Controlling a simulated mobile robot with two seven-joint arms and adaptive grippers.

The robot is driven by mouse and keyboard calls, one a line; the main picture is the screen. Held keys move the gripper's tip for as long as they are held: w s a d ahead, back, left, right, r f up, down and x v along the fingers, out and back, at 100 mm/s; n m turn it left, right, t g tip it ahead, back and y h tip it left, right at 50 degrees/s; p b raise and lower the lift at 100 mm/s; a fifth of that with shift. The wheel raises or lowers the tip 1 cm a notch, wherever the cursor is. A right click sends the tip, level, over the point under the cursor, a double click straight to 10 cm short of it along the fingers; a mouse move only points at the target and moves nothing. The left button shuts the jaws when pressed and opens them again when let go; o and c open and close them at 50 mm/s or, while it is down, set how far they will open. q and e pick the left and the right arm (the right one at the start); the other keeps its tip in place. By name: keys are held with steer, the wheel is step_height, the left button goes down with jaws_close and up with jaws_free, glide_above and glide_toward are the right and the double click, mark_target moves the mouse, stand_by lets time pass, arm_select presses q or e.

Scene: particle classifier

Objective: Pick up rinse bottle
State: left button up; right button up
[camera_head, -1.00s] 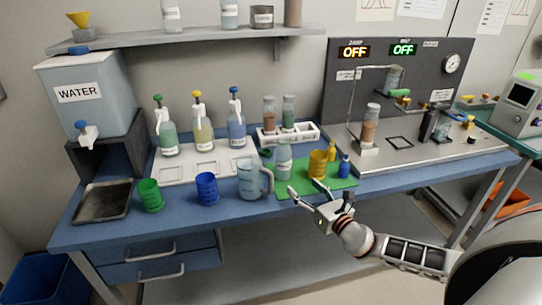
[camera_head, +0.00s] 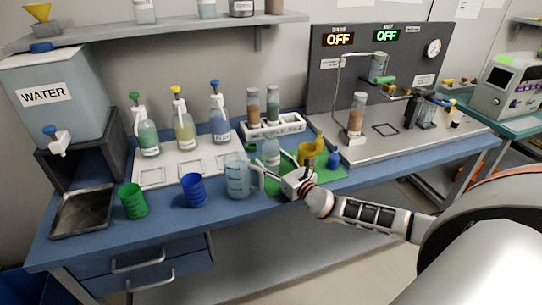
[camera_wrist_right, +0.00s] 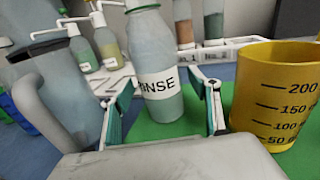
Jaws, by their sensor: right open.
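The rinse bottle (camera_head: 271,152) is a pale blue-grey bottle standing upright on a green mat (camera_head: 335,177). In the right wrist view its white label, partly reading "INSE", faces me on the bottle (camera_wrist_right: 160,100). My right gripper (camera_head: 281,160) is open and empty, low over the mat. In the right wrist view the fingers of the gripper (camera_wrist_right: 163,92) point toward the bottle, one on each side in the picture. I cannot tell whether the tips reach past the bottle's front. My left gripper is not in view.
A clear jug (camera_head: 238,180) stands close left of the fingers. A yellow measuring beaker (camera_wrist_right: 272,95) stands close on the right. Behind are a white rack (camera_head: 275,128) with two bottles and a white tray (camera_head: 180,171) with several wash bottles.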

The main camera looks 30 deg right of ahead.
steer(key=shift+w, duration=0.75)
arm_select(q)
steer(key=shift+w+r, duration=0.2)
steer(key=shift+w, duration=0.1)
arm_select(e)
steer(key=shift+c, duration=0.3)
steer(key=c, duration=1.3)
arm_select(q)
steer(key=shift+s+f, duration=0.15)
arm_select(e)
steer(key=shift+c, duration=0.8)
steer(key=shift+r, duration=0.3)
